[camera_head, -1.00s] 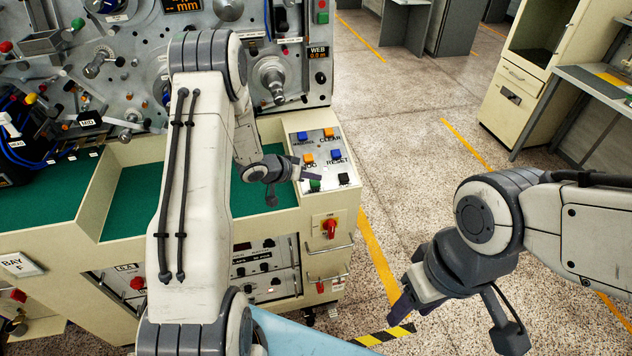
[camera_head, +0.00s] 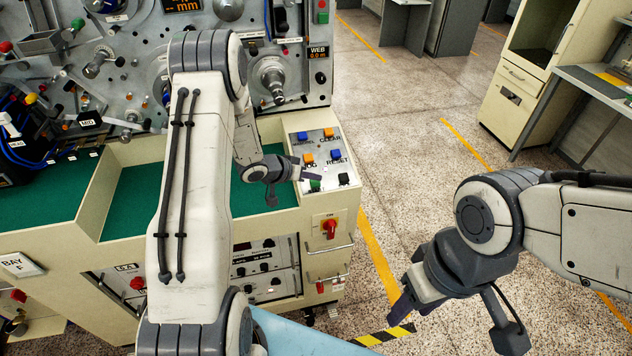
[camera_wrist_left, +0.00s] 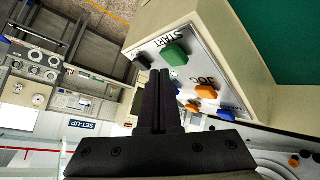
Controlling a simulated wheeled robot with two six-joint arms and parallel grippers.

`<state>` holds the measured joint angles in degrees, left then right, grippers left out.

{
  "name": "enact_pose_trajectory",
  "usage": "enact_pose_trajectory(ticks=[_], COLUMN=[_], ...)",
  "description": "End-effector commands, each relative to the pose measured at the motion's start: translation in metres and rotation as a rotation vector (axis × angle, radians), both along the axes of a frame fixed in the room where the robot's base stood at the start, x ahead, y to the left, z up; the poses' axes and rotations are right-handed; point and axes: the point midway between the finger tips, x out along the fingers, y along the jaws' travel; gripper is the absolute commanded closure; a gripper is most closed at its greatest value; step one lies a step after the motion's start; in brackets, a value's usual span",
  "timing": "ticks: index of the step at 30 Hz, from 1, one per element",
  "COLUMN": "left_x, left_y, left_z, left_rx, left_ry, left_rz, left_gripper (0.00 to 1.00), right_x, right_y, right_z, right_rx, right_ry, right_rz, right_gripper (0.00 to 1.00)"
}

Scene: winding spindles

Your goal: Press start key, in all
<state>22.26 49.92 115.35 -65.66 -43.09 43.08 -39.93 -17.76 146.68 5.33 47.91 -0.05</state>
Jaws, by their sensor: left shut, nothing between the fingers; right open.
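The start key is a green key (camera_wrist_left: 174,54) beside the word START on a light key panel (camera_wrist_left: 216,62) in the left wrist view. In the head view the green key (camera_head: 315,185) sits at the panel's front left, partly hidden by my left gripper (camera_head: 317,178). My left gripper is shut and empty. In the left wrist view its fingertips (camera_wrist_left: 160,74) show just below the green key; I cannot tell whether they touch it. My right gripper (camera_head: 396,310) hangs over the floor at the right, away from the panel.
The panel also bears blue (camera_head: 336,154), orange (camera_head: 308,159) and black (camera_head: 344,179) keys close to the green one. A red rotary switch (camera_head: 330,228) is on the cabinet front below. Open floor (camera_head: 400,130) lies to the right.

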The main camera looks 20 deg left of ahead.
Motion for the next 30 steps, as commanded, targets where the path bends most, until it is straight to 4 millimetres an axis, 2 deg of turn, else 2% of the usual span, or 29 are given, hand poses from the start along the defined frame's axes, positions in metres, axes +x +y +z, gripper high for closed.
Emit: enact_pose_trajectory(ticks=[9, 30], left_x=[0.0, 0.002], left_y=[0.001, 0.002], left_z=[-0.008, -0.012], left_rx=[0.0, 0.0], left_ry=[0.001, 0.0], left_rz=[0.0, 0.0], left_gripper=[1.0, 1.0], right_x=[0.0, 0.0], right_y=[0.0, 0.0], right_z=[-0.001, -0.003], right_rx=[0.0, 0.0], right_ry=[0.0, 0.0], right_rz=[0.0, 0.0], right_gripper=[0.5, 0.5])
